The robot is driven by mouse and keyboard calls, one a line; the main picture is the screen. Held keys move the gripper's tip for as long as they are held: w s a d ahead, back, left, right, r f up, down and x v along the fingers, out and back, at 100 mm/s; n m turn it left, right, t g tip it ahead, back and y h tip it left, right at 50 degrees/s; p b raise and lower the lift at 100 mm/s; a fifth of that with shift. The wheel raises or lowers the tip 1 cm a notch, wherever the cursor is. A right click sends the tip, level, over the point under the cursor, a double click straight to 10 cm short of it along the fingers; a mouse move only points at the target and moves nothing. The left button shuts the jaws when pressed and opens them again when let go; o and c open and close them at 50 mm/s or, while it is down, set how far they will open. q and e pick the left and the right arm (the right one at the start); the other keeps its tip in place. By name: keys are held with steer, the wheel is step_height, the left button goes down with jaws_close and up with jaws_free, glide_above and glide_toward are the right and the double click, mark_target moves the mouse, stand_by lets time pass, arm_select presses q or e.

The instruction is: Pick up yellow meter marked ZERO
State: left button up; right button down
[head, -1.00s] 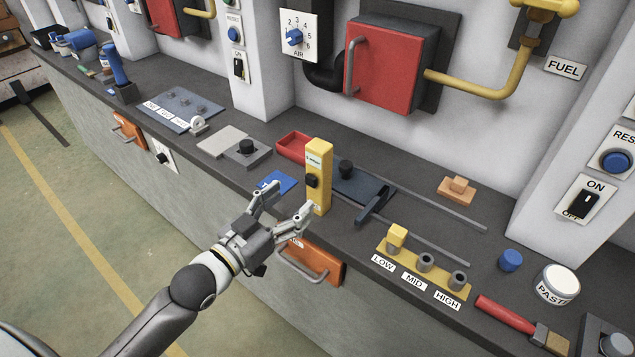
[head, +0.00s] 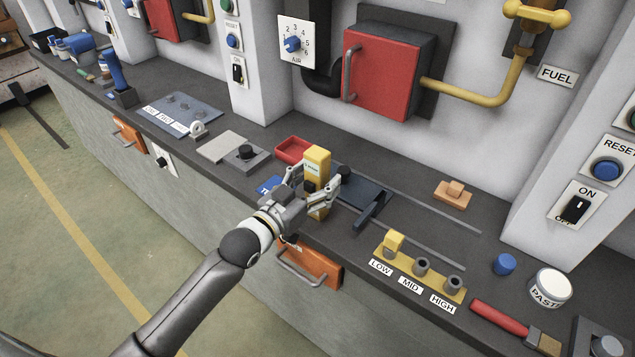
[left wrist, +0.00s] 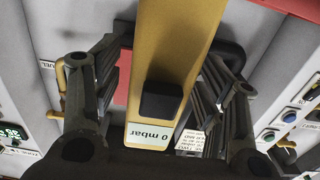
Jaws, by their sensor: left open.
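The yellow meter (head: 317,163) stands upright on the dark counter in the head view. In the left wrist view the meter (left wrist: 176,40) shows close up, with a black knob and a label reading "0 mbar", upside down. My left gripper (head: 318,186) is open, with its fingers on either side of the meter's upper body. In the left wrist view the fingers of my left gripper (left wrist: 158,85) flank the meter, and gaps seem to show on both sides. The gripper hides the meter's lower front. My right gripper is not in view.
A red tray (head: 291,149) sits just behind the meter. A dark blue plate with a handle (head: 372,207) lies to its right. A yellow LOW/MID/HIGH block (head: 408,268) stands further right. An orange drawer front with a handle (head: 318,268) is below the counter edge.

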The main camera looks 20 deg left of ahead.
arm_select(q)
steer(key=shift+w, duration=0.1)
steer(key=c, duration=1.1)
steer(key=shift+c, duration=0.8)
steer(key=shift+r, duration=0.1)
